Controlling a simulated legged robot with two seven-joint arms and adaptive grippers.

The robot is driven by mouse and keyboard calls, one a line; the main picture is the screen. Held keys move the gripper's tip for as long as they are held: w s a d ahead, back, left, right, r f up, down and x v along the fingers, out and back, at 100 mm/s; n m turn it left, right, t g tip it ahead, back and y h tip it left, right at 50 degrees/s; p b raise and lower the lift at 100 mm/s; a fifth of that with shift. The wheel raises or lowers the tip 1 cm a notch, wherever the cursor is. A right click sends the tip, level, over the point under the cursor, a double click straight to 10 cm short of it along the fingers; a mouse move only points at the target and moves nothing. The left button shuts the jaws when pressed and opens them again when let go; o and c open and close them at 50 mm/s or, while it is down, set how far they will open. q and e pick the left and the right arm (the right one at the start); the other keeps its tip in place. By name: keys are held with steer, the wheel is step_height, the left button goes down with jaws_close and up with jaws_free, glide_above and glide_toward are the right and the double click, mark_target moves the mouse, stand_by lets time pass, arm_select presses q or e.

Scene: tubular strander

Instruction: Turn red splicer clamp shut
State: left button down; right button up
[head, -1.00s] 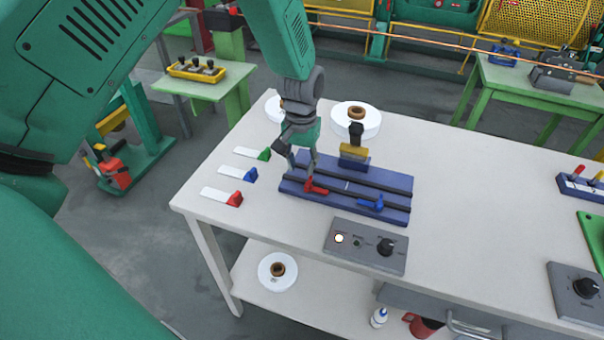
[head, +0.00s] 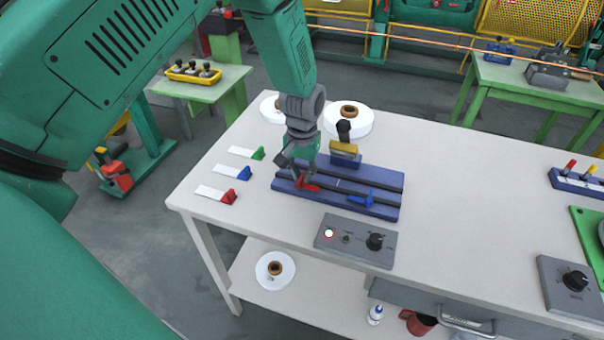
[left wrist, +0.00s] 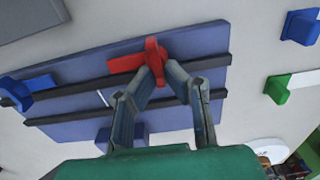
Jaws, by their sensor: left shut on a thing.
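The red splicer clamp (head: 306,186) sits at the left end of the blue splicer base (head: 384,209). In the left wrist view the red clamp (left wrist: 126,62) has a flat bar lying along the base's dark rail and an upright grip part. My left gripper (head: 297,178) comes down over it from above. In the left wrist view the fingertips of my left gripper (left wrist: 161,72) are closed together on the clamp's upright part. A blue clamp (head: 361,199) sits at the right end of the base. My right gripper is not in view.
A yellow-and-black handled block (head: 344,149) stands at the base's back edge. A grey control box (head: 355,240) with a lit lamp is in front. Green, blue and red wedges with white strips lie left; white spools (head: 349,120) stand behind.

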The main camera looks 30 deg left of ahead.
arm_select(q)
steer(key=shift+s+d, duration=0.2)
steer(key=shift+d, duration=0.1)
steer(key=shift+s+a+n+p, duration=0.15)
steer(key=shift+a+n+p, duration=0.45)
steer(key=shift+n, duration=0.9)
steer(key=shift+d+n+p, duration=0.2)
steer(key=shift+n+p, duration=0.3)
steer(key=shift+n, duration=0.9)
steer(key=n, duration=0.1)
steer(key=n+p, duration=0.1)
steer(key=n, duration=0.1)
steer(key=shift+s+a+n, duration=0.25)
steer(key=shift+n, duration=0.05)
steer(key=n+p, duration=0.1)
steer(key=n, duration=0.3)
steer(key=shift+s+p, duration=0.15)
steer(key=shift+p, duration=0.15)
steer(key=shift+s+d+n+p, duration=0.1)
steer(key=shift+n+p, duration=0.35)
steer(key=shift+n, duration=1.75)
